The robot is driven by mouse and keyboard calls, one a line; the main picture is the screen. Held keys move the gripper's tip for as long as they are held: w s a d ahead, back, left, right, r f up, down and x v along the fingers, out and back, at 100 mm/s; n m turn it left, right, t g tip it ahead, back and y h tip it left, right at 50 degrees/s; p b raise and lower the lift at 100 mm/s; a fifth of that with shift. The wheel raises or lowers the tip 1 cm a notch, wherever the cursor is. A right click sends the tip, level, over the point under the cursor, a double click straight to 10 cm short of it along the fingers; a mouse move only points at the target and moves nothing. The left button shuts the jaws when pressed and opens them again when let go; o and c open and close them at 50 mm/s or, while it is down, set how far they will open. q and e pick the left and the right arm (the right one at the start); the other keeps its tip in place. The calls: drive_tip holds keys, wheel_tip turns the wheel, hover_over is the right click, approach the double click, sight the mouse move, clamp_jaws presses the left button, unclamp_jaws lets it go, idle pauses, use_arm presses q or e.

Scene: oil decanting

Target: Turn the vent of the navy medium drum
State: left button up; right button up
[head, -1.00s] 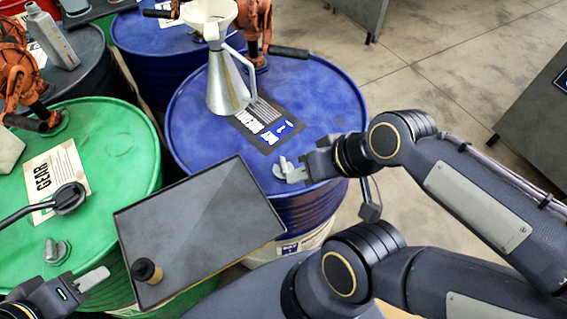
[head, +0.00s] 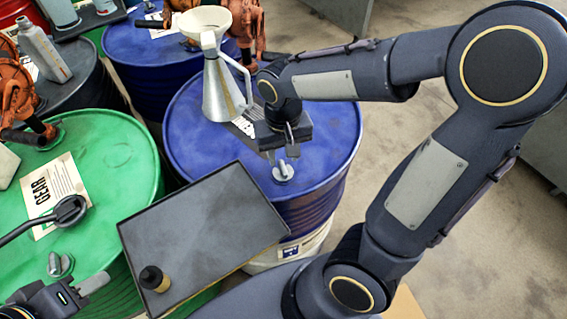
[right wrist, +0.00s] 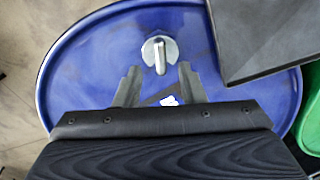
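The navy medium drum (head: 330,130) stands in the middle of the head view. Its vent, a small grey knob with a raised tab (head: 283,172), sits on the near part of the lid. The vent also shows in the right wrist view (right wrist: 160,52), tab pointing toward my gripper. My right gripper (head: 282,154) is above the lid on the far side of the vent. In the right wrist view its fingers (right wrist: 159,71) are apart, with the vent just beyond the gap between their tips. My left gripper (head: 92,285) is at lower left, partly cut off, near the green drum (head: 110,150).
A metal funnel jug (head: 222,90) stands on the navy drum's lid, close to my right arm. A dark tray (head: 205,225) with a small black-capped bottle (head: 154,279) lies in front. The green drum has its own grey vent (head: 58,263). Open floor is to the right.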

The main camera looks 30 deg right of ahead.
sight(283, 167)
drive_tip(key=shift+f, duration=2.2)
clamp_jaws()
